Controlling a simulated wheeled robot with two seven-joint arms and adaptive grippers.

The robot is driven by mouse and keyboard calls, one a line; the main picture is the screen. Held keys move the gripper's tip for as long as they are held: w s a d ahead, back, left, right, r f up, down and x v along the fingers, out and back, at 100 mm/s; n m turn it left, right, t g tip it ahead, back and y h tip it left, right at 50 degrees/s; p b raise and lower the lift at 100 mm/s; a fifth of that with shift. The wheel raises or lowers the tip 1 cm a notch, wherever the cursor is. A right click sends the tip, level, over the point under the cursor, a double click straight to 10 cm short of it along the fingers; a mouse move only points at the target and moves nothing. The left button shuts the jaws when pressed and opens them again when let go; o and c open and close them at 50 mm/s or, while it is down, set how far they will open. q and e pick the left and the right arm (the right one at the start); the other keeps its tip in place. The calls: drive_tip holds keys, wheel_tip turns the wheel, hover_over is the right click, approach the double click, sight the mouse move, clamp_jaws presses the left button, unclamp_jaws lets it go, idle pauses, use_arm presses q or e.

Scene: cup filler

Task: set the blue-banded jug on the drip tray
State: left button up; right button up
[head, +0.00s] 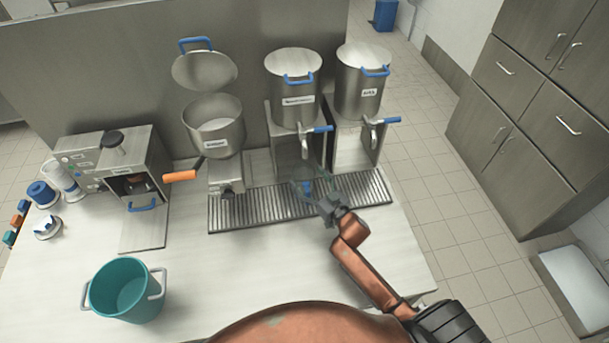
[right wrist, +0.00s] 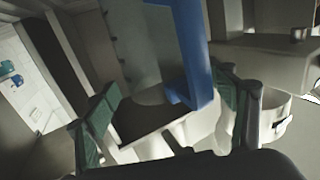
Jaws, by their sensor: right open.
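A see-through jug (head: 301,174) with blue parts appears on the slatted drip tray (head: 232,217), below the spout of the middle steel pot. Its base is hard to make out, so I cannot tell whether it fully rests there. In the right wrist view the blue handle (right wrist: 191,45) is close and lies between the two fingers, which stand apart from it. My right gripper (head: 327,203) is open, just in front of the jug; it also shows in the right wrist view (right wrist: 172,118). My left gripper is not in view.
Two steel pots with blue-handled taps (head: 293,88) (head: 362,85) stand behind the tray. A teal bucket (head: 125,291) stands at front left. The counter's front middle is clear.

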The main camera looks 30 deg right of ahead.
drive_tip(key=s+d, duration=0.1)
drive_tip(key=s, duration=0.9)
drive_tip(key=shift+d, duration=0.35)
drive_tip(key=shift+r, duration=0.1)
